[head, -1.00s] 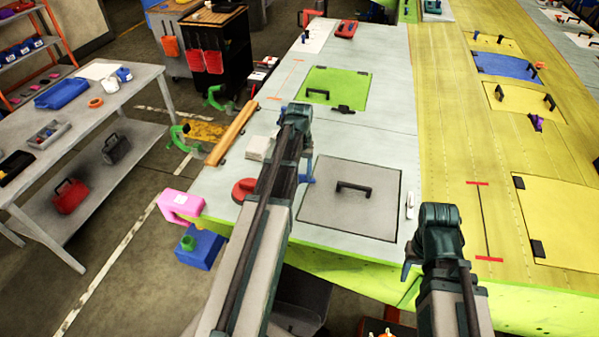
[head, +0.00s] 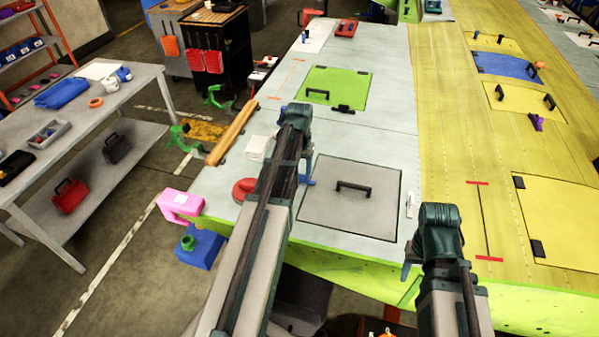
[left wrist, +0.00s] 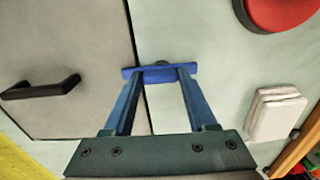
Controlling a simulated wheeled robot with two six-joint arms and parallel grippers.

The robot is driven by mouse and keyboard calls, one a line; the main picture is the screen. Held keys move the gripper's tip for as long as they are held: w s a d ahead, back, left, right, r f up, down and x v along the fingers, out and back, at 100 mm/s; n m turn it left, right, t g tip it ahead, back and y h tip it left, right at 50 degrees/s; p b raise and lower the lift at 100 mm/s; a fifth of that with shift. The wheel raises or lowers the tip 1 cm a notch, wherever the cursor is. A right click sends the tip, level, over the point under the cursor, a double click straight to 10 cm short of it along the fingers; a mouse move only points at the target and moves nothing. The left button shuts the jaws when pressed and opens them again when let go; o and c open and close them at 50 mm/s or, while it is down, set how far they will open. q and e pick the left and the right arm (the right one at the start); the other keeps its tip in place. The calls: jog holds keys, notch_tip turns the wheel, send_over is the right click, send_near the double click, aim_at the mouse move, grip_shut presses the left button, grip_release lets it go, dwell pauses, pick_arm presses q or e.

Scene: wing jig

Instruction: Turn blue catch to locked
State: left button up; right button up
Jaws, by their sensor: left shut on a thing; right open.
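The blue catch (left wrist: 160,71) shows in the left wrist view as a flat bar with a dark pivot in its middle. Its left end lies over the edge of the grey hatch (left wrist: 65,50), so the bar crosses the seam. My left gripper (left wrist: 160,78) is shut on the catch, with one blue finger toward each end. In the head view my left arm hides most of the catch, and only a bit of blue shows beside the hatch (head: 325,205). My right gripper (head: 409,268) is open and empty at the front edge of the wing, its fingers mostly hidden.
A black handle (head: 353,187) stands on the hatch. A red disc (head: 243,188) and a white block (head: 258,148) lie left of my left arm. A pink clamp (head: 181,205) sits on the wing's corner. A small white piece (head: 410,204) lies right of the hatch.

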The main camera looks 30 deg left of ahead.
aim_at(299, 174)
pick_arm(q)
jog(key=o, duration=1.4)
jog(key=shift+c, duration=0.2)
jog(key=shift+r, duration=0.15)
notch_tip(299, 174, up, 14)
jog(key=p, duration=1.3)
jog(key=shift+f+p, duration=0.25)
jog(key=shift+p, duration=0.15)
jog(key=shift+f, duration=0.1)
